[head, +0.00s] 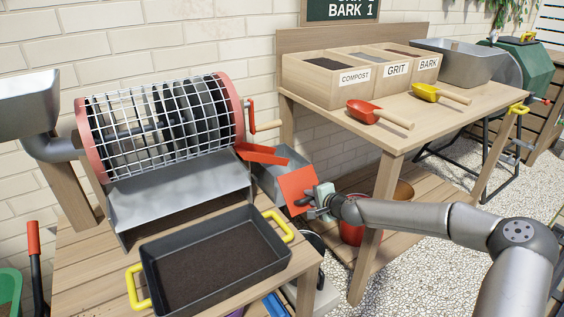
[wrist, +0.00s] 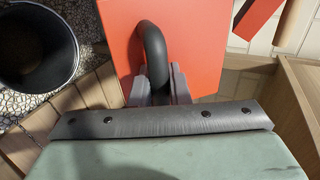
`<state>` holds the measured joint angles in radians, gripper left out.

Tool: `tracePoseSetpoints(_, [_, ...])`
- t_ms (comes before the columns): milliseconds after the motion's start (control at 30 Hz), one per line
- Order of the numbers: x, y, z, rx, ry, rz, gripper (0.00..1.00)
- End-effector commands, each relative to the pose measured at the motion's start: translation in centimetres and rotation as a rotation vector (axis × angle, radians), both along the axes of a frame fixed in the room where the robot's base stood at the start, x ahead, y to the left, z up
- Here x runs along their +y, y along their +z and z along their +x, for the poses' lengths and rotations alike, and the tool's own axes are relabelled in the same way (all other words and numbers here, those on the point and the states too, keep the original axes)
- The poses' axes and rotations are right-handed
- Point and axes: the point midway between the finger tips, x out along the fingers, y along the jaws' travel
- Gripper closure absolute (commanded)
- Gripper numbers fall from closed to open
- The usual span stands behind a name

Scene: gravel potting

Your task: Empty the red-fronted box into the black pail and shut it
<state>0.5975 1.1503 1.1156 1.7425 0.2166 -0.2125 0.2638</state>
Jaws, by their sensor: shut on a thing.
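The red-fronted box shows in the head view as a grey body (head: 270,182) with a red front panel (head: 297,188), beside the drum machine and just below its red chute. My gripper (head: 317,201) is at the outer face of this panel. In the wrist view, the red panel (wrist: 200,45) fills the middle, and my gripper (wrist: 156,90) is shut on its black curved handle (wrist: 154,50). The box's contents are hidden. A black pail (wrist: 75,45) stands upright and open at the upper left of the wrist view. I cannot tell what is in it.
The mesh drum machine (head: 165,120) stands left of the box. A black tray of soil (head: 143,257) with yellow handles sits in front of it. The right table (head: 440,118) holds labelled bins (head: 318,90) and two scoops. A red bucket (head: 351,234) is partly hidden below.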

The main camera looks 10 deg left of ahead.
Motion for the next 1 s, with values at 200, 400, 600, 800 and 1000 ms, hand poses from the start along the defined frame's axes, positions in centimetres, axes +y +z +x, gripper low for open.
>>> tracePoseSetpoints(200, [1.5,-3.2,-0.8,0.030,0.030,-0.004,1.00])
tracePoseSetpoints(400, [1.9,-4.1,-0.4,0.030,0.029,-0.004,1.00])
tracePoseSetpoints(600, [1.9,-4.1,-0.3,0.031,0.027,-0.003,0.99])
tracePoseSetpoints(800, [1.8,-4.2,-0.2,0.031,0.025,-0.003,0.99])
tracePoseSetpoints(1000, [2.0,-4.8,0.6,0.030,0.022,-0.002,1.00])
